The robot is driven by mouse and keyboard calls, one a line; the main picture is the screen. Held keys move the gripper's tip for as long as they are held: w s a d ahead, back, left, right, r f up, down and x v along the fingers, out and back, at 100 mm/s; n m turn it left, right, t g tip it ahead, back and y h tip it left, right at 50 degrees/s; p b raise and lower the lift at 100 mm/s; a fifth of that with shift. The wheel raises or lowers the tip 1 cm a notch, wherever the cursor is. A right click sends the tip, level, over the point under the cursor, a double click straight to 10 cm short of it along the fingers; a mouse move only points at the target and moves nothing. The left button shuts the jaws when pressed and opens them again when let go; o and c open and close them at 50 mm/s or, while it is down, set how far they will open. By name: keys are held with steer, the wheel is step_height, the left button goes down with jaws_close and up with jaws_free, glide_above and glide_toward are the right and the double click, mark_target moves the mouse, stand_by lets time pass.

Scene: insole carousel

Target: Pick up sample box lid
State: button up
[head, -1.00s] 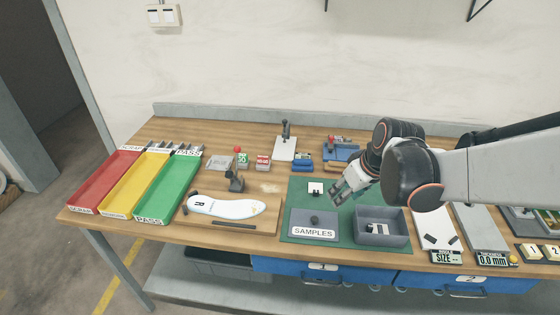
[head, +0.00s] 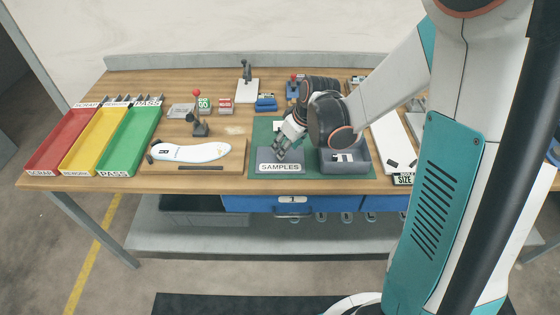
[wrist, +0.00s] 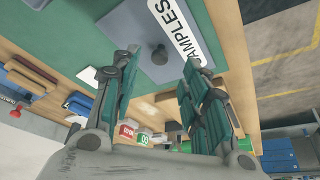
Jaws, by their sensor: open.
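The sample box lid is a flat grey plate (head: 264,154) with a white SAMPLES label on its front part. It lies on the green mat (head: 255,131). Its dark round knob (wrist: 159,54) shows in the wrist view, ahead of and between the fingers. My gripper (head: 279,155) is over the lid in the head view and hides part of it. In the wrist view my gripper (wrist: 158,66) has its fingers spread apart with nothing between them. I cannot tell whether a finger touches the lid.
The open grey sample box (head: 345,166) stands right of the lid with dark and white pieces inside. A white insole (head: 190,152) lies on a wooden board to the left. Red, yellow and green trays (head: 125,143) stand at the far left.

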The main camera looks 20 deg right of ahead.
steer(key=b+x, duration=0.2)
steer(key=x, duration=0.3)
steer(key=shift+w+f, duration=0.1)
steer(key=shift+c, duration=0.2)
jaws_close()
